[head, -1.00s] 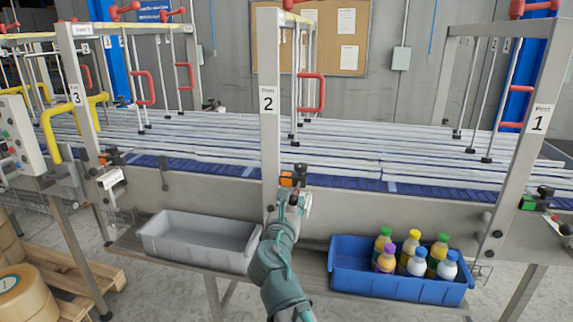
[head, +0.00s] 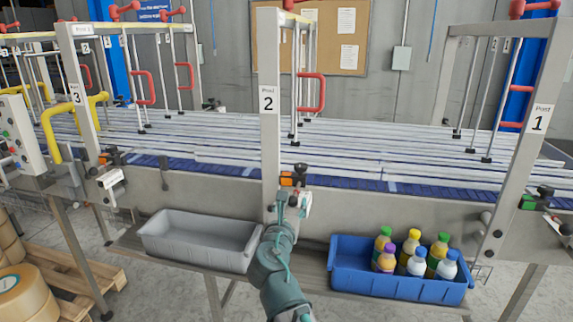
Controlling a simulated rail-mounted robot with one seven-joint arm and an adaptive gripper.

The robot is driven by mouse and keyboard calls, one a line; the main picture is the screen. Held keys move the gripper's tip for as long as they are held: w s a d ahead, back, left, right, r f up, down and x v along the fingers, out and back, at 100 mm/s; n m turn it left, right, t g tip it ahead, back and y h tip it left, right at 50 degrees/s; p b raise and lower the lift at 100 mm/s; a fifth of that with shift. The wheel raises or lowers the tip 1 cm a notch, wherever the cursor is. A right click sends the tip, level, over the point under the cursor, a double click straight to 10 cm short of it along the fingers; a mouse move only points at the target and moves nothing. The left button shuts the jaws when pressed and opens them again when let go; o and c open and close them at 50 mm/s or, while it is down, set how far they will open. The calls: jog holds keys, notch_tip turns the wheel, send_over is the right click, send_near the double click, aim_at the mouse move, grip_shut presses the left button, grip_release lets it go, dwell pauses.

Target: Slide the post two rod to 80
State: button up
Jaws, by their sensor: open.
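Post two (head: 268,101), labelled "Post 2", stands at mid picture in the head view. At its foot on the rail is an orange block (head: 287,180) with a black knob (head: 300,169). Below that, a white end piece (head: 304,203) with a little red beside it shows, seemingly part of the post two rod fitting. Most of the rod and any scale numbers are hidden or too small to read. My gripper (head: 281,199) is open, just left of the white piece and in front of the post's foot. I cannot tell whether it touches anything.
A grey empty bin (head: 200,262) stands on the shelf at left, and a blue bin (head: 405,290) with several bottles at right. Post three (head: 80,90) and post one (head: 535,120) carry similar clamps. The conveyor with its long rails lies behind.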

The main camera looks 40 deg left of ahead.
jog(key=shift+s, duration=0.1)
jog(key=p+v, duration=0.1)
jog(key=v, duration=0.6)
jog(key=shift+p, duration=0.3)
dwell(0.6)
